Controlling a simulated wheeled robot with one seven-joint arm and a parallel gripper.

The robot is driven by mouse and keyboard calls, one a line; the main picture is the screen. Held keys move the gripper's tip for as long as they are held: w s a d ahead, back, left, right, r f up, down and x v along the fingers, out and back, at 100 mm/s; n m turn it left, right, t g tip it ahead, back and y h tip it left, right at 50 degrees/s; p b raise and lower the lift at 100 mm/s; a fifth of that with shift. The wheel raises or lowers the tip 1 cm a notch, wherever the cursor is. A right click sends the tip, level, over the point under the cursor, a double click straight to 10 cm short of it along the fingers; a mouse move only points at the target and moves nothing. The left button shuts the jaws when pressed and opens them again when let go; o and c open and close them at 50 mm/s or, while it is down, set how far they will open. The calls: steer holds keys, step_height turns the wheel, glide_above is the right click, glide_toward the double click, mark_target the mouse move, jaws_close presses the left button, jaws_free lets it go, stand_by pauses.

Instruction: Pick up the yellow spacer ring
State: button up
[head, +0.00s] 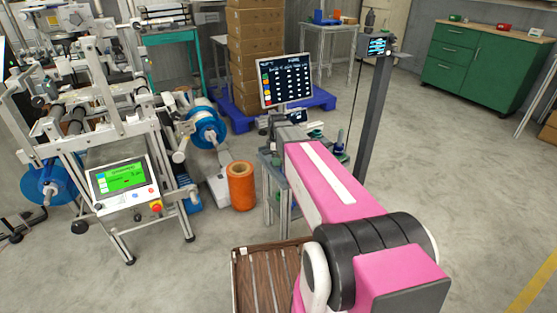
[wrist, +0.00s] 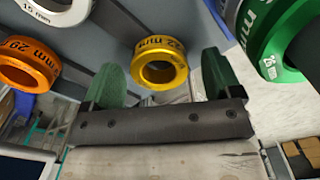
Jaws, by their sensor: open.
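The yellow spacer ring (wrist: 160,78) shows in the wrist view with dark numbering on its side that reads like 22 mm. It lies between the two green fingers of my gripper (wrist: 158,88) as seen in the picture, nearer the left finger. A gap shows on each side of it. My gripper is open and empty. I cannot tell how far the ring is beyond the fingertips. In the head view my pink arm hides the gripper and the ring.
An orange ring (wrist: 28,65) is at the left and a white ring (wrist: 62,10) at the upper left. A large green ring (wrist: 265,45) is close on the right. In the head view, a display screen (head: 286,82) stands behind my arm, and a brown slatted crate (head: 258,280) is in front.

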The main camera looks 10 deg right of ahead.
steer(key=c, duration=1)
steer(key=shift+c, duration=0.2)
steer(key=shift+r, duration=0.15)
